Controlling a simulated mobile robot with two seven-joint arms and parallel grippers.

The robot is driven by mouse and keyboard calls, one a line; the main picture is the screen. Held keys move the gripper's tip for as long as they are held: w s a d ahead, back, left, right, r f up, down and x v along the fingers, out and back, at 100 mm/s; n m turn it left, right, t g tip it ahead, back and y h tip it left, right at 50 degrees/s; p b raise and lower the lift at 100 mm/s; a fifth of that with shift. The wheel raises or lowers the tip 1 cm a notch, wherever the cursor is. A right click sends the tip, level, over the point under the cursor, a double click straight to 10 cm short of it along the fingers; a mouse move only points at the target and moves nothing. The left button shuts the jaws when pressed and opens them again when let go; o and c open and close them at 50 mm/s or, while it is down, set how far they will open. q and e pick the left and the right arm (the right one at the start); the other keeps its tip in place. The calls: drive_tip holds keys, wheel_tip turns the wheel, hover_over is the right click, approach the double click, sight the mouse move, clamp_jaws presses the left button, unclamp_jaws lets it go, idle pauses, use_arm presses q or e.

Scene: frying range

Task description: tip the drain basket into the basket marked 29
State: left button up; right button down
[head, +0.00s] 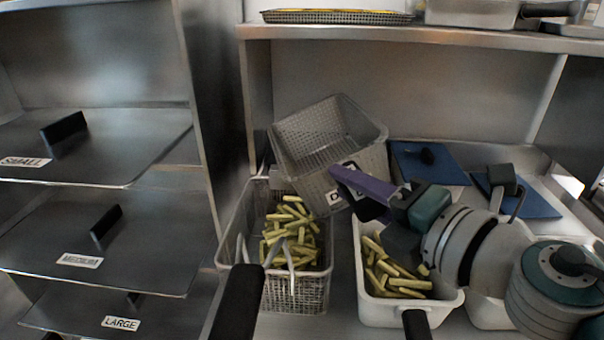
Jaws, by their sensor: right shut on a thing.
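The drain basket (325,140), a grey mesh basket with a partly covered label starting with "D", is held tilted in the air. Its mesh inside that faces me looks empty. My right gripper (352,192) comes in from the right and is shut on the drain basket at its near right side, covering part of the label. Below it stands a wire basket (232,232) with a black handle, holding several yellow-green sticks (292,237). No number 29 is readable on it or elsewhere in view. My left gripper is not in view.
A white container (366,302) with more sticks and a black handle stands right of the wire basket, partly behind my right arm. Blue lids (425,165) lie behind it. A steel shelf (420,33) crosses above. Shelves labelled SMALL, MEDIUM and LARGE (121,322) stand left.

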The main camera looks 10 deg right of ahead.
wheel_tip(320, 180, down, 2)
drive_tip(key=m+t+y+b, duration=0.1)
drive_tip(key=m+b, duration=0.2)
drive_tip(key=b, duration=0.2)
drive_tip(key=shift+f, duration=0.2)
wheel_tip(320, 180, up, 3)
drive_tip(key=shift+f+m+p, duration=0.1)
drive_tip(key=shift+m+p, duration=0.3)
drive_tip(key=shift+p, duration=0.85)
drive_tip(key=shift+r+p, duration=0.5)
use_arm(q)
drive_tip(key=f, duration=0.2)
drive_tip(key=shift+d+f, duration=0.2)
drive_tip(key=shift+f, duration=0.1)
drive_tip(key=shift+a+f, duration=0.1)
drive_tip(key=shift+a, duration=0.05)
use_arm(e)
drive_tip(key=shift+f, duration=0.15)
